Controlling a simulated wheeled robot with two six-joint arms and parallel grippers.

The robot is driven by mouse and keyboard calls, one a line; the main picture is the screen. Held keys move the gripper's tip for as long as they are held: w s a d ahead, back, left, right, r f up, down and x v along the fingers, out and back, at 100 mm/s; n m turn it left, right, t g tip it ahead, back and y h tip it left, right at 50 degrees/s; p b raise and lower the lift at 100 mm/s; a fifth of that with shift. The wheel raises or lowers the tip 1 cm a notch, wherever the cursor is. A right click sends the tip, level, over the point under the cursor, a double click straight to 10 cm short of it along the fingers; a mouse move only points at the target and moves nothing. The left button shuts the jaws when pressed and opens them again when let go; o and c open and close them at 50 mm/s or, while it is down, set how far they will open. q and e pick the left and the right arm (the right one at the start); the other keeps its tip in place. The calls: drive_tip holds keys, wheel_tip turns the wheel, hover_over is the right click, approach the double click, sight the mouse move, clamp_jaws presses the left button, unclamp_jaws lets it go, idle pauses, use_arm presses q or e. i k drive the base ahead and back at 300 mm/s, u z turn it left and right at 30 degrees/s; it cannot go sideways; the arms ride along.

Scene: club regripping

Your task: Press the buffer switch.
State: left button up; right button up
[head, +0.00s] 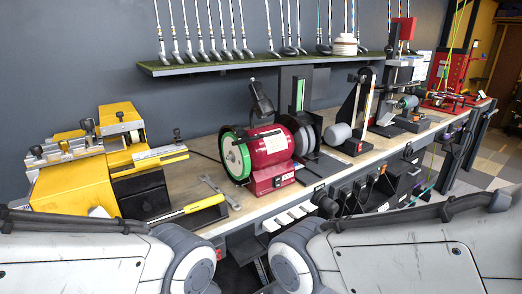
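The red bench machine (265,150), which looks like the buffer, stands on the workbench in the middle of the head view. It has a green-rimmed wheel (237,156) at its left end and grey wheels (305,137) at its right. Its red base has a small panel (284,181) on the front, probably the switch; its state is too small to tell. My two white arms come in along the bottom left and bottom right. Neither gripper shows in the view, and nothing is seen touching the machine.
A yellow machine (70,185) and a yellow-handled tool (185,211) are on the left of the bench. Wrenches (217,190) lie before the red machine. A black lamp (260,98) rises behind it. Other machines stand to the right. A shelf (240,63) of clubs hangs above.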

sight(277, 184)
drive_tip(key=z, duration=0.95)
drive_tip(key=k, duration=1.2)
drive_tip(key=z, duration=1.2)
drive_tip(key=i, duration=2.5)
drive_tip(key=u, duration=0.75)
drive_tip(key=i, duration=1)
drive_tip(key=u, duration=1.7)
drive_tip(key=i, duration=0.8)
drive_tip(key=u, duration=0.7)
